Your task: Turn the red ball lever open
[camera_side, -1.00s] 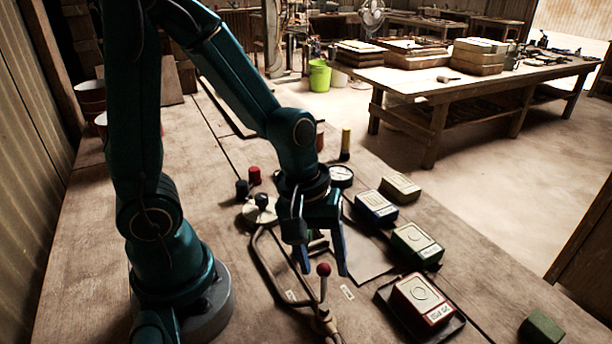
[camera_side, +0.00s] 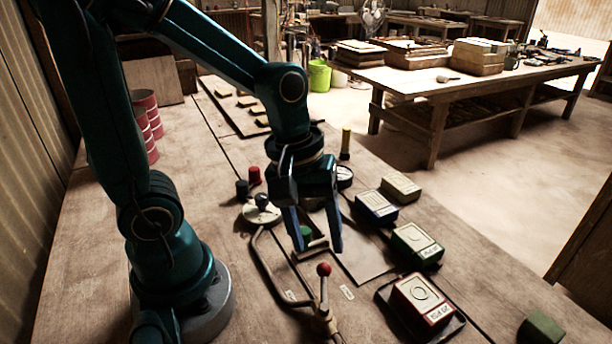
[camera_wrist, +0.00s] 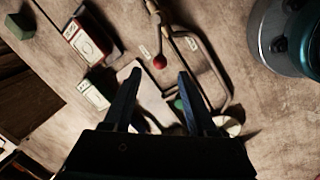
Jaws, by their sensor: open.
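The red ball lever (camera_side: 323,270) stands upright on a valve at the end of a bent pipe, near the front of the bench. In the wrist view its red ball (camera_wrist: 159,62) shows beyond the fingertips, near the middle. My gripper (camera_side: 318,250) is open and empty. It hangs above and behind the lever in the side view, with its fingers pointing down and apart from the ball. In the wrist view the gripper (camera_wrist: 158,75) shows two spread fingers with bench between them.
A red-sided box (camera_side: 422,300) sits on a dark tray right of the lever. Green (camera_side: 417,243), blue (camera_side: 376,207) and pale (camera_side: 401,187) boxes stand behind it. A round valve with a dark knob (camera_side: 262,204) and a green knob (camera_side: 305,233) lie close to my gripper.

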